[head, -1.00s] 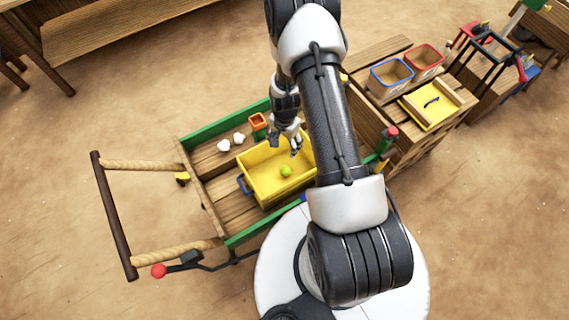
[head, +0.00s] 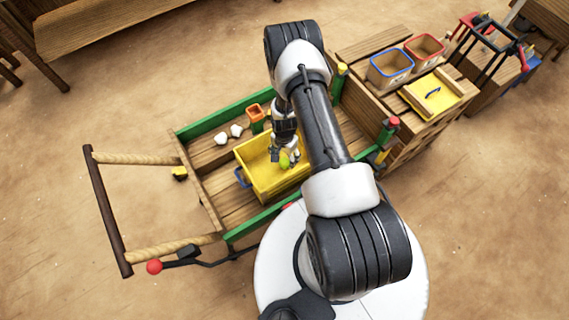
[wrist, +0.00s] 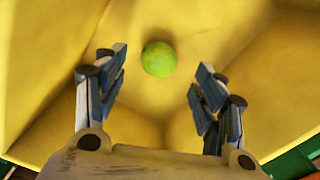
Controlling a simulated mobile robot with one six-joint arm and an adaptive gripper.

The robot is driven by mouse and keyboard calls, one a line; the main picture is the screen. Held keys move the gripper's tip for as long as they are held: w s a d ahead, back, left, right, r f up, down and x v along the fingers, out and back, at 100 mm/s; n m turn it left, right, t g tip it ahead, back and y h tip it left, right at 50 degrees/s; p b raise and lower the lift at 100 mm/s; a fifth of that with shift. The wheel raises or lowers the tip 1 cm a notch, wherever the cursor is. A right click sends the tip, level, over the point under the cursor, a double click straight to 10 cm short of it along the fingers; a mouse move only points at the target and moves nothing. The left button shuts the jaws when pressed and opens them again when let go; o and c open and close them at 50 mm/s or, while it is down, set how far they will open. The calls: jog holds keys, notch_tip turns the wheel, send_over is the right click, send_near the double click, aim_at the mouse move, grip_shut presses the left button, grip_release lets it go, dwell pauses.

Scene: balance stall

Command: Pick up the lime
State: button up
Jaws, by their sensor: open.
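The lime (wrist: 158,59) is a small green ball lying in the yellow crate (head: 249,164). In the head view the lime (head: 284,161) is partly covered by my gripper. My gripper (head: 287,163) is inside or just above the crate, over the lime. In the wrist view my gripper (wrist: 158,90) is open, with one finger on each side and nothing between the pads. The lime shows a little beyond the fingertips, roughly centred between them and apart from both. The yellow crate walls (wrist: 35,60) fill most of the wrist view.
The crate stands in a wooden cart with green side rails (head: 215,119). Two white lumps (head: 229,134) and a small orange box (head: 255,113) lie behind it. A blue-rimmed bin (head: 391,67), a red-rimmed bin (head: 425,48) and a yellow tray (head: 433,96) stand at the right.

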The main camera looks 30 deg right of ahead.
aim_at(284, 161)
notch_tip(284, 161, down, 5)
jog(key=shift+r+b, duration=0.1)
jog(key=shift+b, duration=0.7)
jog(key=shift+c, duration=0.3)
jog(key=c, duration=1.1)
